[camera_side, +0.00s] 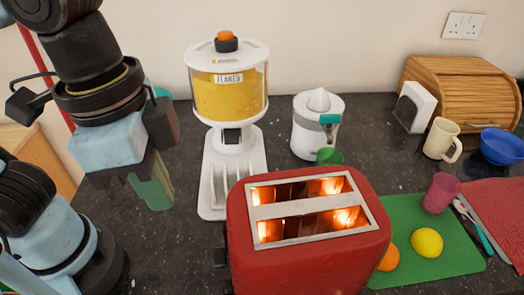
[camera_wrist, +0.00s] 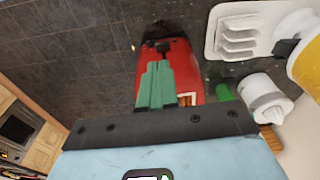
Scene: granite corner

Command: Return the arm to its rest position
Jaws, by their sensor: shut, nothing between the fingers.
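My gripper (camera_side: 153,186) hangs at the left in the side view, pointing down, with its green fingers together and nothing between them. It is above the dark counter (camera_side: 160,255), left of the flakes dispenser and apart from it. In the wrist view my gripper (camera_wrist: 157,68) shows its closed green fingers in front of the red toaster (camera_wrist: 183,57), covering part of it. The toaster also shows in the side view (camera_side: 310,255), with glowing slots.
The flakes dispenser (camera_side: 230,90) and a white juicer (camera_side: 316,128) stand behind the toaster. A green mat (camera_side: 455,258) holds a lemon (camera_side: 426,242), an orange (camera_side: 389,258) and a pink cup (camera_side: 441,193). A bread box (camera_side: 465,85), mug (camera_side: 441,139) and blue bowl (camera_side: 501,147) stand at right.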

